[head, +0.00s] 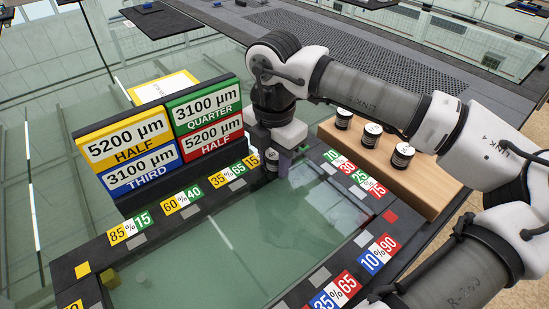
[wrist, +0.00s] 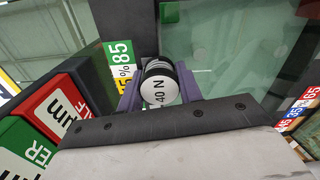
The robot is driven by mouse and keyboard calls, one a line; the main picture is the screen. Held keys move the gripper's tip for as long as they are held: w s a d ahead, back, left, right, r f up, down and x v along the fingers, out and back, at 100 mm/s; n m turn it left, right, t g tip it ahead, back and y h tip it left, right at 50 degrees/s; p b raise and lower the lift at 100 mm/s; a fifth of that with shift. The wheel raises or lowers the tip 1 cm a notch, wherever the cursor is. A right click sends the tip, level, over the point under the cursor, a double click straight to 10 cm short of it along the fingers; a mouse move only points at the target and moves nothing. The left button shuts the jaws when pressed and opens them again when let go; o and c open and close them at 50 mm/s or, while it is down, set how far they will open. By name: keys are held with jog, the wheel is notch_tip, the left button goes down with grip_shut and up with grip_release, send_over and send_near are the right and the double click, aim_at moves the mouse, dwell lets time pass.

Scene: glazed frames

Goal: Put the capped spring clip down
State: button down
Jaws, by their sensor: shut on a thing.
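My gripper (head: 279,158) is low at the far edge of a dark rectangular frame (head: 146,222), close to the "15" label. In the wrist view its purple fingers (wrist: 159,82) are shut on the capped spring clip (wrist: 158,92), a short black cylinder with a white cap reading "40 N". In the head view, the clip is mostly hidden by my gripper. I cannot tell whether it touches the frame or the glass.
A signboard (head: 160,130) with coloured panels stands left of my gripper. Three white-capped black cylinders stand on a wooden block (head: 432,180) at right. Coloured percent labels and grey squares line the frame. The glass inside it (head: 240,245) is largely clear.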

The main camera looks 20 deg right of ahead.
aim_at(274, 153)
jog(key=c, duration=0.9)
grip_release()
jog(key=shift+s+f, duration=0.15)
jog(key=shift+f, duration=0.3)
jog(key=shift+c, duration=0.2)
jog(key=shift+r, duration=0.1)
jog(key=shift+r+p, duration=0.6)
jog(key=shift+p, duration=0.35)
notch_tip(274, 153, up, 12)
jog(key=p, duration=0.6)
jog(key=shift+r, duration=0.1)
